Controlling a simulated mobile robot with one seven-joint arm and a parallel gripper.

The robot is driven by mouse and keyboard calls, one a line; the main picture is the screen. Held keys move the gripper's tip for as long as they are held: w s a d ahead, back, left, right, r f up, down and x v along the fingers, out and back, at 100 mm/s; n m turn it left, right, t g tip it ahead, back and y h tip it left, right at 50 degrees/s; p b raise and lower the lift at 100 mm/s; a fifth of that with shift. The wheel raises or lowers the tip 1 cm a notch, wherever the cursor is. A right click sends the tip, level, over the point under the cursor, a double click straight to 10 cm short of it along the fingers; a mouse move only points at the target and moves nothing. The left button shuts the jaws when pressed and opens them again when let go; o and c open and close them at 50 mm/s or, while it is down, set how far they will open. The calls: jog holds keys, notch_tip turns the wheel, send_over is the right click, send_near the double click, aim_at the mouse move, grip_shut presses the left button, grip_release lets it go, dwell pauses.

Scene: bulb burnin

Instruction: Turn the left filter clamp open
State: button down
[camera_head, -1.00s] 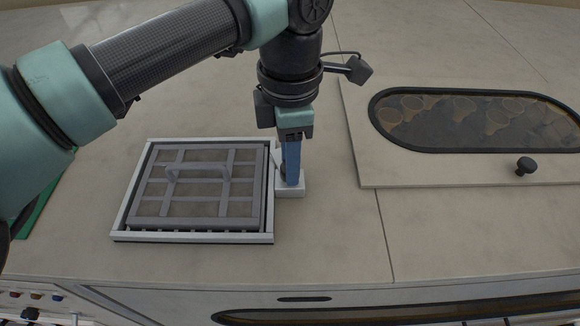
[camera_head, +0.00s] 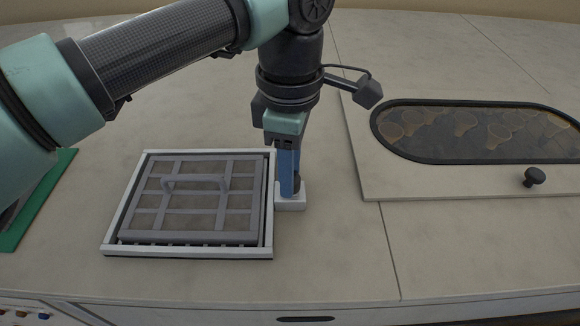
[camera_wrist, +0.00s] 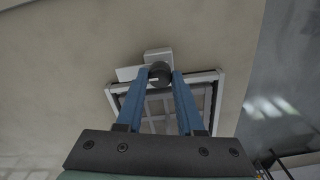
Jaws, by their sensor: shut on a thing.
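The filter is a grey grid panel with a handle (camera_head: 195,184) lying in a pale rectangular frame (camera_head: 190,251). One clamp shows, at the frame's right side in the head view: a white block (camera_head: 290,203) with a dark round knob (camera_wrist: 160,75). A pale flat bar (camera_wrist: 130,72) extends left beside the knob in the wrist view. My gripper (camera_head: 288,190) points down at the clamp, its blue fingers shut on the knob. The fingers hide much of the clamp in the head view. No second clamp is visible.
To the right, a pale raised panel (camera_head: 440,184) has a dark-rimmed oval window (camera_head: 470,130) and a black knob (camera_head: 534,177). A green board (camera_head: 30,215) lies at the left. The counter between the clamp and the panel is clear.

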jog(key=shift+r, duration=0.1)
jog(key=c, duration=0.5)
grip_release()
jog(key=shift+c, duration=0.2)
notch_tip(320, 180, up, 13)
jog(key=b, duration=0.1)
jog(key=shift+b, duration=0.4)
